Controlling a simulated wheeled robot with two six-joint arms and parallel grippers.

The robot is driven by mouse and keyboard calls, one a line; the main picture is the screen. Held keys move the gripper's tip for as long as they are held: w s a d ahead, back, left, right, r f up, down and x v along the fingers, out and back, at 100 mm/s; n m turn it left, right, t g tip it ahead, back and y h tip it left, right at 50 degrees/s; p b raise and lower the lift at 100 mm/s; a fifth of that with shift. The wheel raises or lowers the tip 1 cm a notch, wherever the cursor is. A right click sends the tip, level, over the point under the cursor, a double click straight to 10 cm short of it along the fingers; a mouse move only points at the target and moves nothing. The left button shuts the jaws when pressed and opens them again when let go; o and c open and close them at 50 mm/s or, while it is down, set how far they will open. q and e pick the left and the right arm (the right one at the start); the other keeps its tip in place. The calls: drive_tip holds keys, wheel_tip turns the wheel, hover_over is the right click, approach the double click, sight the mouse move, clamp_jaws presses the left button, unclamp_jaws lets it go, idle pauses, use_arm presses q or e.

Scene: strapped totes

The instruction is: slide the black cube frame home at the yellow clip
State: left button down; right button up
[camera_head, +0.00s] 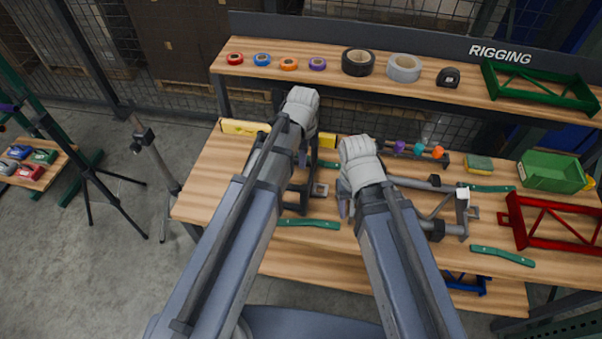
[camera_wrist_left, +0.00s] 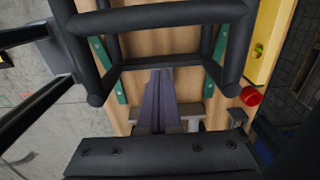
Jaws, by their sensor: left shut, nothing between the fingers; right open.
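The black cube frame (camera_head: 297,196) stands on the wooden bench, partly hidden behind my left arm in the head view. In the left wrist view its thick black bars (camera_wrist_left: 160,18) span the upper part of the picture. My left gripper (camera_head: 303,160) is shut and empty. Its fingers (camera_wrist_left: 160,90) reach to the frame's crossbar; I cannot tell whether they touch it. A yellow piece with a hole (camera_wrist_left: 264,40) lies beside the frame's right side; I cannot tell if it is the clip. My right gripper (camera_head: 345,208) is open, right of the frame.
Green strips (camera_head: 308,223) lie on the bench near the frame. A grey clamp-like tool (camera_head: 440,208) lies right of my right gripper. A red frame (camera_head: 550,222) and a green bin (camera_head: 552,170) stand further right. A shelf with tape rolls (camera_head: 404,67) runs behind.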

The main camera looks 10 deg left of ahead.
sight(327, 190)
use_arm(q)
drive_tip(key=shift+f+b, duration=4.95)
drive_tip(key=shift+f, duration=0.05)
use_arm(e)
drive_tip(key=shift+f, duration=5)
use_arm(q)
drive_tip(key=d, duration=0.8)
drive_tip(key=shift+s, duration=0.1)
use_arm(e)
drive_tip(key=shift+d, duration=0.5)
use_arm(q)
drive_tip(key=shift+d, duration=0.3)
use_arm(e)
drive_tip(key=shift+d, duration=0.25)
use_arm(q)
drive_tip(key=shift+a, duration=0.15)
use_arm(e)
drive_tip(key=shift+a, duration=0.2)
drive_tip(key=shift+d, duration=0.1)
use_arm(q)
drive_tip(key=shift+r, duration=0.1)
use_arm(e)
drive_tip(key=shift+r, duration=0.15)
